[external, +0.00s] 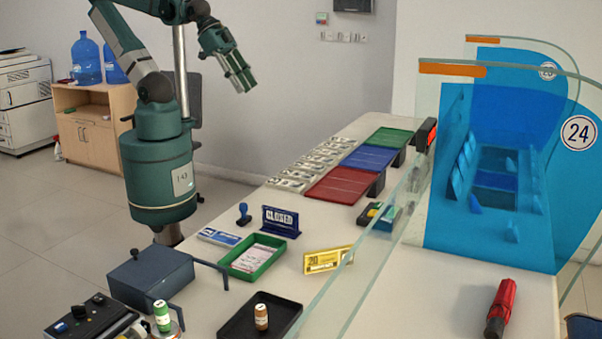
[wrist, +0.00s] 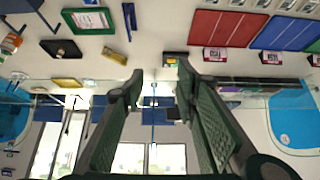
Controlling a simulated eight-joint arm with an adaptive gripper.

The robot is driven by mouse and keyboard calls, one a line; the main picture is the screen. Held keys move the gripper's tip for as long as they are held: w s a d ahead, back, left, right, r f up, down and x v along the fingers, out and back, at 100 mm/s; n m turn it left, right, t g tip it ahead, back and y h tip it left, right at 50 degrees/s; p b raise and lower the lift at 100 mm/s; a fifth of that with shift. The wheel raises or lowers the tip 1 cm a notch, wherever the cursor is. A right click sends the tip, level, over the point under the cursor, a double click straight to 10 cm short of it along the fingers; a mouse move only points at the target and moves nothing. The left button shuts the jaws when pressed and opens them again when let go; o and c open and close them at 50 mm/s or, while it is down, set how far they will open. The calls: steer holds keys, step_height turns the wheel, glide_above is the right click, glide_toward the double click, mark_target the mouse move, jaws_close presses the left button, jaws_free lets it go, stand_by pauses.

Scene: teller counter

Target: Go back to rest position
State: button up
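My green gripper (external: 243,78) is raised high above the left side of the counter, in front of the grey wall, pointing down and to the right. In the wrist view its two fingers (wrist: 160,85) stand apart with nothing between them. It touches nothing. The rest of my arm is upright beside the counter, bent at the elbow above it.
The white counter (external: 320,230) carries red (external: 342,185), blue (external: 369,158) and green (external: 390,136) trays, a CLOSED sign (external: 281,220), a green-rimmed tray (external: 253,257), a dark box (external: 151,272) and a black tray (external: 262,318). Glass panels (external: 380,245) divide it. Air around my gripper is free.

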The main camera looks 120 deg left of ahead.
step_height(320, 180, down, 6)
steer(key=b, duration=0.5)
steer(key=shift+b, duration=0.3)
stand_by(0.7)
